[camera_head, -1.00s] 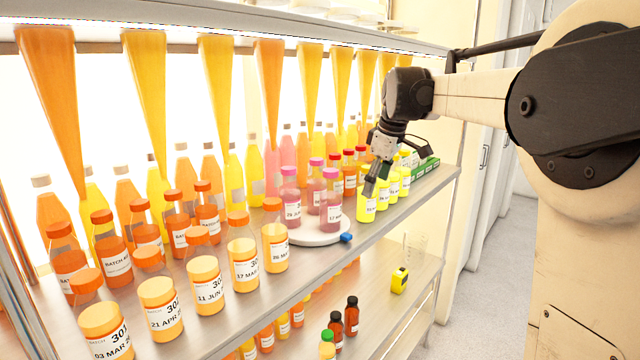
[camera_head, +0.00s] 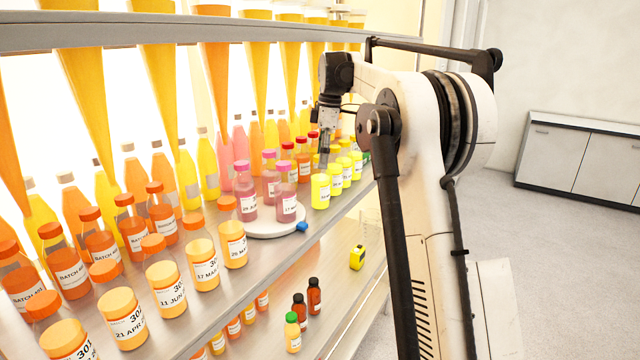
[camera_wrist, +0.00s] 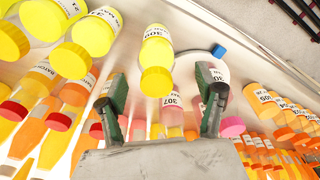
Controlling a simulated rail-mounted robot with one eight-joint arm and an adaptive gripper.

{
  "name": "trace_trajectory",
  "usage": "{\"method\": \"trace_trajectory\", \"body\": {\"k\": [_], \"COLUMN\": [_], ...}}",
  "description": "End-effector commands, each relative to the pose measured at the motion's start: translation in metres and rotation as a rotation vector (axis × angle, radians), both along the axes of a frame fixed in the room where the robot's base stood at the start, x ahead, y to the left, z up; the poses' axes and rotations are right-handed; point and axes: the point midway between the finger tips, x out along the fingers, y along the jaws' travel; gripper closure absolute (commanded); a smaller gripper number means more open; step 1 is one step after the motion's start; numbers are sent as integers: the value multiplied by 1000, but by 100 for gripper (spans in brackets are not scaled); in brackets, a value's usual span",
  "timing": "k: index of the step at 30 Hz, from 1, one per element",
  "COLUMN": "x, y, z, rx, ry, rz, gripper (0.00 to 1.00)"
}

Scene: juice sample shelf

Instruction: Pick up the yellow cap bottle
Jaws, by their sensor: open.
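Several yellow cap bottles stand in a row on the upper shelf; the nearest yellow cap bottle (camera_head: 320,191) is right of the pink cap bottles. In the wrist view one yellow cap bottle (camera_wrist: 156,45) appears in front of my gripper, in the gap between the fingers, with its cap towards me. More yellow cap bottles (camera_wrist: 95,35) are to its left. My gripper (camera_head: 323,160) is by the near end of the yellow row, and its two dark fingers (camera_wrist: 163,100) are apart and empty. Whether a finger touches the bottle cannot be told.
Pink cap bottles (camera_head: 285,204) stand on a white round turntable (camera_head: 270,229) with a blue tab (camera_head: 302,227). Red cap bottles (camera_head: 304,158) stand behind the yellow row. Orange cap bottles (camera_head: 165,290) crowd the shelf's left.

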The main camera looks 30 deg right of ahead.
Motion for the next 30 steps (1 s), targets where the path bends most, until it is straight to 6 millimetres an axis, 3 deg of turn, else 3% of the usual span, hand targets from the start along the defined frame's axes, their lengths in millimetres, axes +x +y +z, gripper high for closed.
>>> {"method": "trace_trajectory", "body": {"k": [13,23,30], "x": [9,9,9], "y": [6,7,7], "z": [-49,-56,-56], "rx": [0,0,0], "ry": [-1,-1,-1], "rz": [-2,-2,-2], "gripper": [32,32,63]}}
